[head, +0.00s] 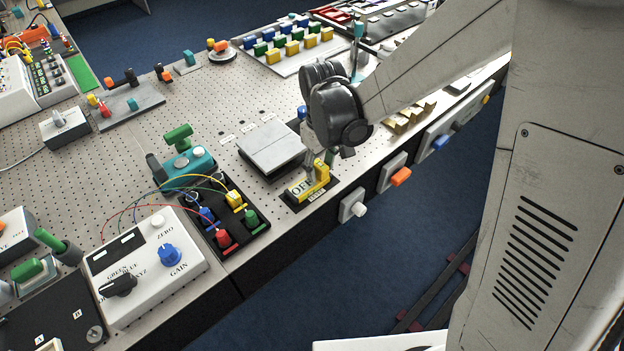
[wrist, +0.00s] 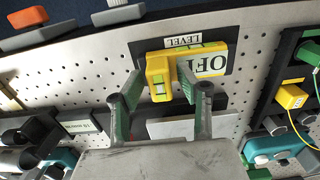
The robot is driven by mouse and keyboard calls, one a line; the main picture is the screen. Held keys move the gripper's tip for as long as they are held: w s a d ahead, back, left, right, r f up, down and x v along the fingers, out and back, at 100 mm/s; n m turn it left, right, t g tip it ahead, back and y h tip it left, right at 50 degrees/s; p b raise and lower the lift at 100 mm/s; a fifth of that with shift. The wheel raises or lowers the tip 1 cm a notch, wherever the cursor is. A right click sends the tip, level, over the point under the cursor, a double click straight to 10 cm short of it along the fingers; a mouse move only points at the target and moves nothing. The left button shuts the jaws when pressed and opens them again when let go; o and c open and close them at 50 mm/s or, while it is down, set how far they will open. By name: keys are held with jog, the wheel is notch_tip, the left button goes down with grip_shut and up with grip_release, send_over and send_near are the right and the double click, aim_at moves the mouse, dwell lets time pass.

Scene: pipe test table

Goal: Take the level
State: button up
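The level is a yellow block with a greenish vial; it lies on a dark plate marked LEVEL at the table's front edge in the head view (head: 322,176). In the wrist view the level (wrist: 158,76) sticks up toward me beside a pale yellow panel lettered OFF, partly hidden by a finger. My gripper (wrist: 160,72) is open, its green-padded fingers on either side of the level's near end. A small gap shows at the left finger; I cannot tell whether the right one touches. In the head view my gripper (head: 326,158) is just above the level, its fingers mostly hidden.
A grey square plate (head: 271,146) stands behind the level. A black panel with coloured plugs and wires (head: 262,232) and a teal device (head: 188,168) are to the left. Orange (head: 401,177) and white (head: 359,209) knobs stick out from the front edge.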

grip_shut()
jog(key=shift+r, duration=0.15)
